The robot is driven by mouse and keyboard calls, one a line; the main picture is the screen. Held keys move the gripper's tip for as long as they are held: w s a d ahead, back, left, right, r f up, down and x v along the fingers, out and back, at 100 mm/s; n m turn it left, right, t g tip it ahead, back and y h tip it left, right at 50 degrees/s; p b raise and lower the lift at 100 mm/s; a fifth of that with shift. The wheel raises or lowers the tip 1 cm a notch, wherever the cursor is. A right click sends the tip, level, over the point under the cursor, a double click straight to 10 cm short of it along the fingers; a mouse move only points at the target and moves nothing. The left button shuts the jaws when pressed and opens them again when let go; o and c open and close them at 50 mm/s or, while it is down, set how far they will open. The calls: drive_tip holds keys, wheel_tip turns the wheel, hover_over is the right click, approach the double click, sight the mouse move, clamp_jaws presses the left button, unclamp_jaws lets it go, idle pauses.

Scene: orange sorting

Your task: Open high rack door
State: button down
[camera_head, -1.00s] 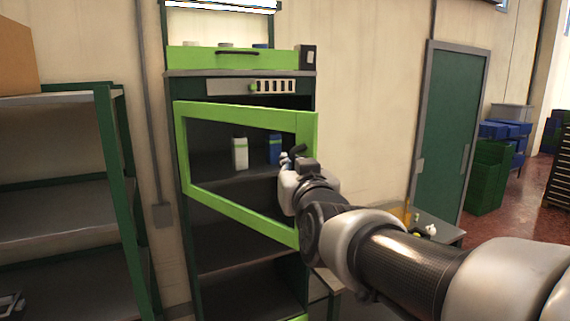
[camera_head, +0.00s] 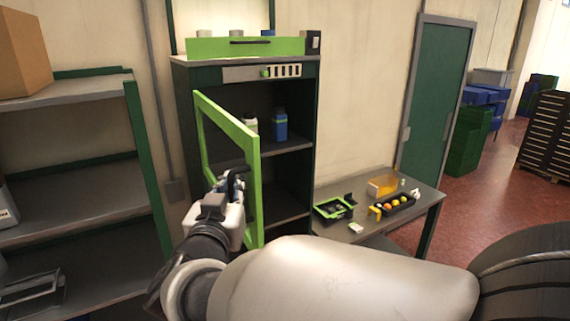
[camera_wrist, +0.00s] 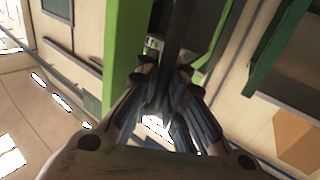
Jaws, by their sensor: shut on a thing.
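The high rack (camera_head: 184,75) stands at the middle left in the head view. Its green-framed door (camera_head: 240,132) is swung well open on its left side, with its free edge towards me. My gripper (camera_head: 232,180) is at that free edge. In the wrist view my gripper (camera_wrist: 172,88) has its fingers closed together on a dark bar, which looks like the door's handle (camera_wrist: 176,45); the green door frame (camera_wrist: 124,50) runs beside it. The exact contact is partly hidden by the fingers.
A blue bottle (camera_head: 280,125) and a white bottle (camera_head: 251,125) stand on a rack shelf. An open shelf (camera_head: 75,100) is to the left. A side table (camera_head: 335,228) with trays is to the right. Open floor (camera_head: 480,185) lies further right.

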drive_tip(key=shift+s+a+m+h+p, duration=0.15)
drive_tip(key=shift+s+a+h+p, duration=0.15)
drive_tip(key=shift+a, duration=0.35)
drive_tip(key=shift+s+a+m+h+p, duration=0.2)
drive_tip(key=shift+s+a+h, duration=0.1)
drive_tip(key=shift+a, duration=0.3)
drive_tip(key=c, duration=1.8)
unclamp_jaws()
drive_tip(key=shift+s+r, duration=0.1)
drive_tip(key=shift+s, duration=0.1)
drive_tip(key=shift+c, duration=0.2)
drive_tip(key=shift+o, duration=0.9)
drive_tip(key=shift+w, duration=0.1)
drive_tip(key=s, duration=0.7)
drive_tip(key=shift+s+a, duration=0.25)
drive_tip(key=shift+a, duration=0.05)
